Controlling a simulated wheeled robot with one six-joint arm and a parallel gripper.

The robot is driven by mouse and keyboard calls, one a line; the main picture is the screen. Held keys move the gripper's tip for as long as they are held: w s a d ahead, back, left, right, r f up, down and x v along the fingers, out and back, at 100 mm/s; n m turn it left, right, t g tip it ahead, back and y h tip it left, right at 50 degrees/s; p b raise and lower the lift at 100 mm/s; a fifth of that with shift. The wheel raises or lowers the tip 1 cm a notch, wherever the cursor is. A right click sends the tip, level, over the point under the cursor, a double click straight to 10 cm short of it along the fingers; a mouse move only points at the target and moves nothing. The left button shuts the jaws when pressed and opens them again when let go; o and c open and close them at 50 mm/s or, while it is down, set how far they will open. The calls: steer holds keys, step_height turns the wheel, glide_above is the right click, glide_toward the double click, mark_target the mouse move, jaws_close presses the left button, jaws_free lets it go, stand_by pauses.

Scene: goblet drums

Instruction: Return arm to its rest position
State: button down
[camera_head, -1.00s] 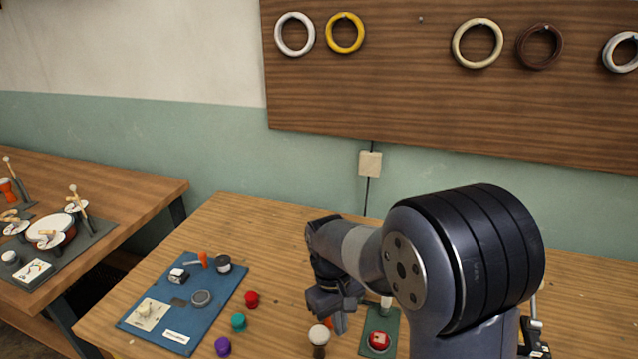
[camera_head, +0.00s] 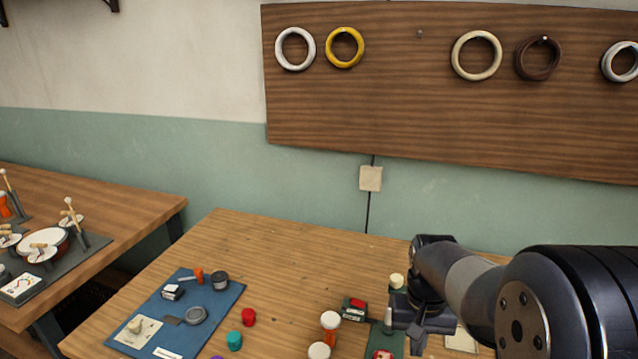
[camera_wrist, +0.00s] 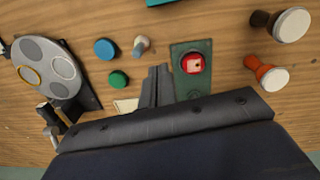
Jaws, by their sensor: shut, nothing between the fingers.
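My gripper (camera_head: 416,328) is at the lower right of the head view, above the wooden table (camera_head: 300,250). It holds nothing. In the wrist view its dark fingers (camera_wrist: 158,80) are together, over bare wood beside a green mat with a red round piece (camera_wrist: 192,64). My arm comes in from the right edge and hides the right part of the table. An orange goblet drum with a white top (camera_head: 330,321) stands left of my gripper. It also shows in the wrist view (camera_wrist: 267,73), with a brown, white-topped drum (camera_wrist: 291,25) close by.
A blue mat (camera_head: 215,300) with small parts lies at the left of the table. Red (camera_head: 248,317) and teal (camera_head: 235,341) caps lie beside it. A small green-and-red box (camera_head: 355,308) is close to my gripper. A board with rings (camera_head: 440,120) hangs on the wall.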

steer(key=shift+s+d+m, duration=0.1)
steer(key=shift+d+m, duration=0.2)
steer(key=shift+d, duration=0.05)
steer(key=shift+a+r, duration=0.1)
